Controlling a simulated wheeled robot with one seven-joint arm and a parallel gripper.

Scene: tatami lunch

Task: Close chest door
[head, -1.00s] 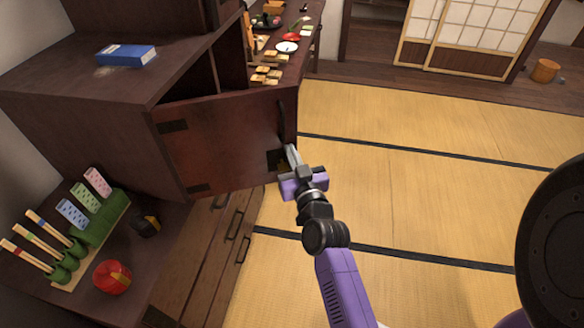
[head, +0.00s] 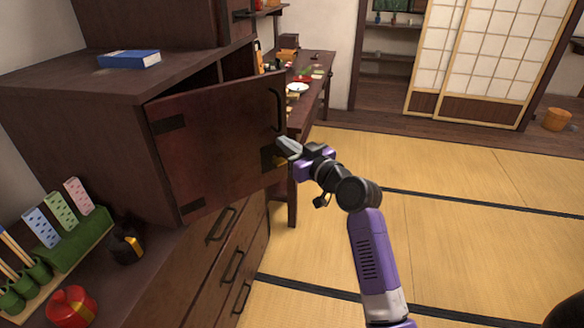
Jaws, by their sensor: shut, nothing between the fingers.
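The chest door (head: 215,142) is a dark reddish-brown panel with black hinges on its left edge and a black handle near its right edge. It stands partly open, with a dark gap into the chest (head: 100,135) above its top edge. My gripper (head: 282,150) is shut and empty at the lower right edge of the door, by a brass-coloured fitting. The fingertips overlap the door edge in the picture; I cannot tell whether they touch it.
A blue book (head: 130,59) lies on the chest top. Drawers (head: 225,262) are below the door. A red pot (head: 70,306) and a green rack (head: 72,240) stand on the lower left ledge. A long table (head: 322,85) stands behind. The tatami floor (head: 470,240) at right is clear.

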